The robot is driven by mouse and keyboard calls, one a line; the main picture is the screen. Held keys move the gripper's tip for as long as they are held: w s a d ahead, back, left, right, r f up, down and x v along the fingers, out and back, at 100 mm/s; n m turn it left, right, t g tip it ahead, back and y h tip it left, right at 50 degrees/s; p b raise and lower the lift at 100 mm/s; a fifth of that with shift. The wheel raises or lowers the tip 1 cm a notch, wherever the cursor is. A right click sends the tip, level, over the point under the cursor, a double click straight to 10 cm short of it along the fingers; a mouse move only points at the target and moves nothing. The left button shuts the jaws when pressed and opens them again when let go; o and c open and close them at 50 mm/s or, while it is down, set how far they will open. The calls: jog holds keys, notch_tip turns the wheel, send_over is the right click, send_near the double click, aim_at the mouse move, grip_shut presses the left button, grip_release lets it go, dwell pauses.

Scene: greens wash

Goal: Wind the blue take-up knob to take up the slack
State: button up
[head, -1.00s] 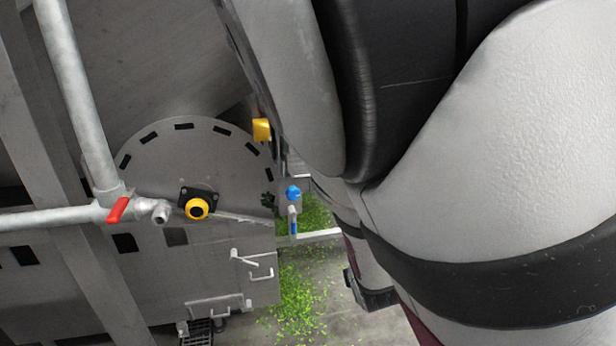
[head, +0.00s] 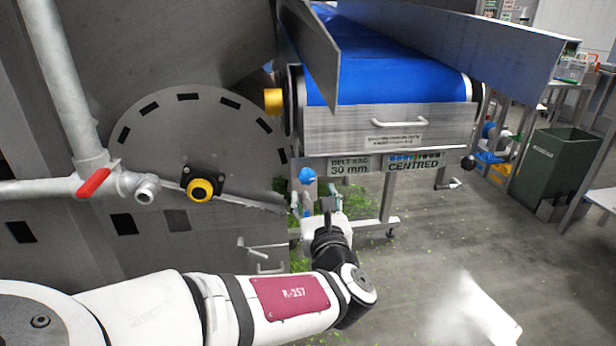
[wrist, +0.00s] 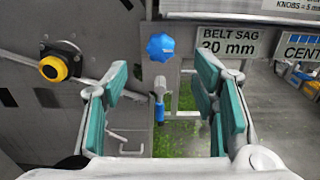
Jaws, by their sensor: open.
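The blue take-up knob (head: 307,175) is a small lobed knob on the frame under the left end of the conveyor. It also shows in the wrist view (wrist: 160,47), upper middle, ahead of and between my fingers. My gripper (wrist: 160,100) is open and empty, its teal finger pads apart on either side, with the knob beyond the fingertips. In the head view my gripper (head: 328,207) is small and partly hidden by my wrist, just below the knob. A sign reading "BELT SAG 30 mm" (wrist: 228,42) is right of the knob.
A blue-handled lever (wrist: 159,103) hangs below the knob. A yellow-and-black button (head: 201,189) is on the grey drum housing at left, near a red valve handle (head: 94,183). The blue belt (head: 390,62) runs above.

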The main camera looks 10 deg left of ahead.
aim_at(308, 179)
jog(key=b+x, duration=0.2)
jog(key=x, duration=0.8)
jog(key=shift+w+f, duration=0.1)
jog(key=shift+w, duration=0.3)
jog(key=c, duration=1.2)
